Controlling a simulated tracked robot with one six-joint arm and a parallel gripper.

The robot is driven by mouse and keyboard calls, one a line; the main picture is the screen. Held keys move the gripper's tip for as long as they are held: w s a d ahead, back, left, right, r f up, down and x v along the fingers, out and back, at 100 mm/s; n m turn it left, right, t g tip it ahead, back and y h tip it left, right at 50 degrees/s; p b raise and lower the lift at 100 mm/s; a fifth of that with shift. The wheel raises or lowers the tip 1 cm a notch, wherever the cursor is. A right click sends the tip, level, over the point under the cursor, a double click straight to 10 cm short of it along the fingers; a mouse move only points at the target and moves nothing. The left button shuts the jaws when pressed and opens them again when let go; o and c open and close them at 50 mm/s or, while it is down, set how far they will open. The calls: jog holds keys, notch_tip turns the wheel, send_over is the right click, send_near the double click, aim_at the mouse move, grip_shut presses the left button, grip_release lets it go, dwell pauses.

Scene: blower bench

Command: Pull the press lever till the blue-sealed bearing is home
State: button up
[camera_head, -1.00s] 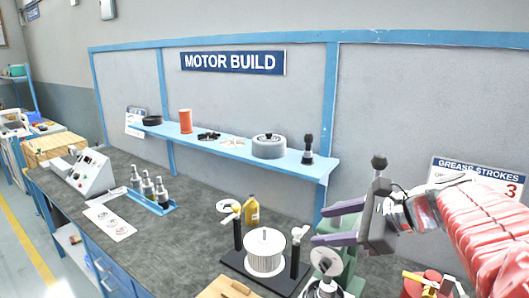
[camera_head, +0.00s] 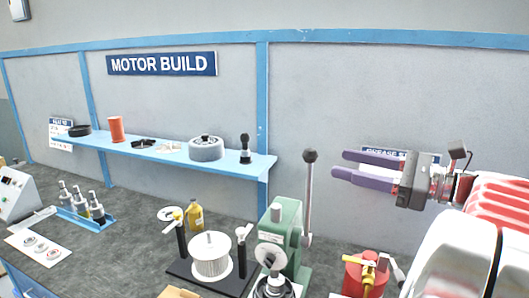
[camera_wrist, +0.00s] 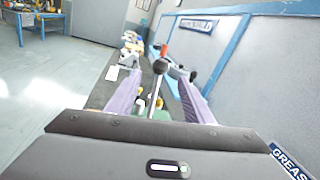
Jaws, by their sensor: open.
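The press (camera_head: 281,240) is green and stands on the bench at lower middle of the head view. Its lever (camera_head: 307,208) rises nearly upright on its right side and ends in a black ball knob (camera_head: 310,155). My gripper (camera_head: 338,164) is open and empty, at about knob height, to the right of the knob with its purple fingers pointing left. In the wrist view the knob (camera_wrist: 160,66) and rod show between the lines of the two fingers, ahead of the jaws. No blue seal can be made out at the press; its front lower part is cut by the frame edge.
A wound stator (camera_head: 211,258) on a black stand is left of the press, with a yellow bottle (camera_head: 195,214) behind it. A red can (camera_head: 356,276) stands to the right. The blue shelf (camera_head: 180,155) holds motor parts. A grease-strokes sign is partly behind my gripper.

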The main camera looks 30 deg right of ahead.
dwell(0.3)
jog(key=x, duration=1.3)
jog(key=shift+w+a, duration=0.15)
jog(key=shift+w, duration=0.15)
grip_shut()
dwell(0.5)
